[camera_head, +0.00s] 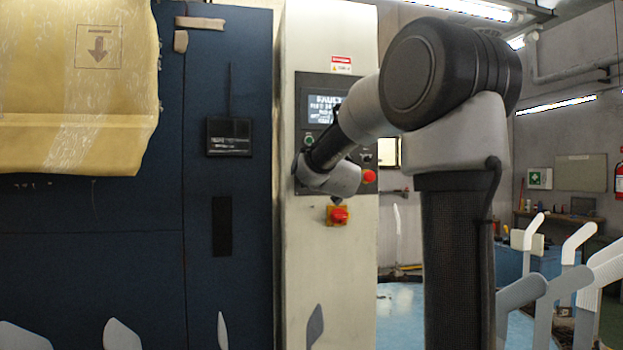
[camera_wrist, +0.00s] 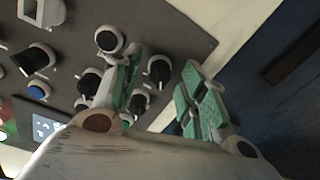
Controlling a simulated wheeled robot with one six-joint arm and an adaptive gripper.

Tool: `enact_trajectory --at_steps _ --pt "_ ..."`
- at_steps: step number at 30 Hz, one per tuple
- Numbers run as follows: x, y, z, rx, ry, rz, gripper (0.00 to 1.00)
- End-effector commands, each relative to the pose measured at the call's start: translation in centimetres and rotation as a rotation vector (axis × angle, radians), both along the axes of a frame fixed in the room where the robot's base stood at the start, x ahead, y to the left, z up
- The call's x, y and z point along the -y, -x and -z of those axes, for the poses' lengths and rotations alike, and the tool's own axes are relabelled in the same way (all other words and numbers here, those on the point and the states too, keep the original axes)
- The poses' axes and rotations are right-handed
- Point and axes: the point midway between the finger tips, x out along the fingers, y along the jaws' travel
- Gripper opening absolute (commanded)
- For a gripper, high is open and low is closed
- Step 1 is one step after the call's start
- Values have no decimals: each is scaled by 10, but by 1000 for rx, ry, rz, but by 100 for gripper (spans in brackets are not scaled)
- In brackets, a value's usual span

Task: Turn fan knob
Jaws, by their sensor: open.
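In the wrist view, a dark grey control panel (camera_wrist: 190,35) carries several black knobs with pale rims. One black knob (camera_wrist: 158,68) shows between the two green-padded fingers of my gripper (camera_wrist: 161,80). The fingers are spread, with a gap around this knob; whether either touches it is unclear. Another knob (camera_wrist: 90,82) is just left of the left finger, and one more is partly hidden behind that finger. No labels are readable, so I cannot tell which is the fan knob. In the head view, my wrist covers the lower left of the panel (camera_head: 302,92).
The panel is on a pale cabinet (camera_head: 297,250) with a lit screen (camera_head: 322,108). A red button (camera_head: 369,176) and a red switch on yellow (camera_head: 338,215) are close to my wrist. A blue cabinet (camera_head: 230,270) stands left. Pale sock boards (camera_head: 523,292) stand right.

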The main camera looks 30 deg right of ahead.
Motion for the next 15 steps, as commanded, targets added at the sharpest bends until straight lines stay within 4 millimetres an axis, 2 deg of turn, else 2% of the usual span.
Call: enact_trajectory --at_steps 8,15 --pt "0 -2 0 -1 0 -1 43" --pt "0 -2 0 -1 0 -1 1"
